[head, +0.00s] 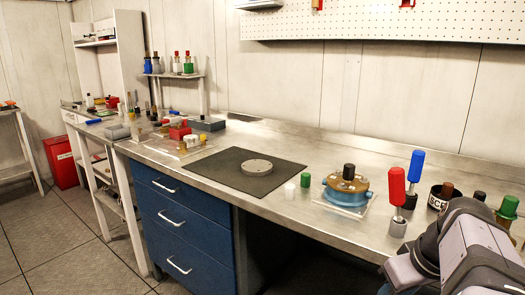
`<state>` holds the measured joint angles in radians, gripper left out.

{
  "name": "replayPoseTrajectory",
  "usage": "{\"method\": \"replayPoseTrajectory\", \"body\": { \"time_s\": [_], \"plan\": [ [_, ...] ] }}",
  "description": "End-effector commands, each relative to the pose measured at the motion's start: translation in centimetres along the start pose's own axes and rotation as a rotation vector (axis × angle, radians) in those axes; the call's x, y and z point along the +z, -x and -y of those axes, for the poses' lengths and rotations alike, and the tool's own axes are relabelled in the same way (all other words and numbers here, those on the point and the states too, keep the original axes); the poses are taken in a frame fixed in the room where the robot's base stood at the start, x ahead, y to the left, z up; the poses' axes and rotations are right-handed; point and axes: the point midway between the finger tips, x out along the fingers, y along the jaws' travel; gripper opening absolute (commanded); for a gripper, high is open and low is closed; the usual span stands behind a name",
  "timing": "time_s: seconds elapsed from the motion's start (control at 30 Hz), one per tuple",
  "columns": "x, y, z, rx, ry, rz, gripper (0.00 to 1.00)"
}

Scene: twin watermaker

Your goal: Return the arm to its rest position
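My arm (462,252) shows as a grey and black link at the lower right corner, in front of the bench's right end. My gripper is out of view, so I cannot see its fingers or whether it holds anything. The arm link partly covers the right end of the workbench (228,160) and stands close to the bottles there.
Close to my arm stand a red-handled tool (397,195), a blue-handled tool (414,178), a black cup (438,198) and a green-capped bottle (507,211). A blue-based device (346,192) stands left of them. A dark mat (222,178) holds a grey disc (257,167).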

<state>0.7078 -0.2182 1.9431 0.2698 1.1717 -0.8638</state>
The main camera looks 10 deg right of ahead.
Motion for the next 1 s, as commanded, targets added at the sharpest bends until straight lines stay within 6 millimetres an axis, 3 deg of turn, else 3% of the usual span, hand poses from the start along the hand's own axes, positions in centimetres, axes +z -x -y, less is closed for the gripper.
{"method": "replayPoseTrajectory", "body": {
  "time_s": [0.17,0.3,0.5,0.73,1.0],
  "plan": [
    [1.5,-6.0,5.9,-0.047,-0.045,0.121,0.27],
    [4.3,-10.1,10.6,-0.046,-0.071,0.216,0.27],
    [8.2,-13.3,14.9,-0.022,-0.079,0.301,0.27],
    [12.6,-15.2,18.1,0.012,-0.069,0.363,0.27],
    [10.5,-10.4,17.8,0.013,-0.08,0.356,0.27]
  ]
}}
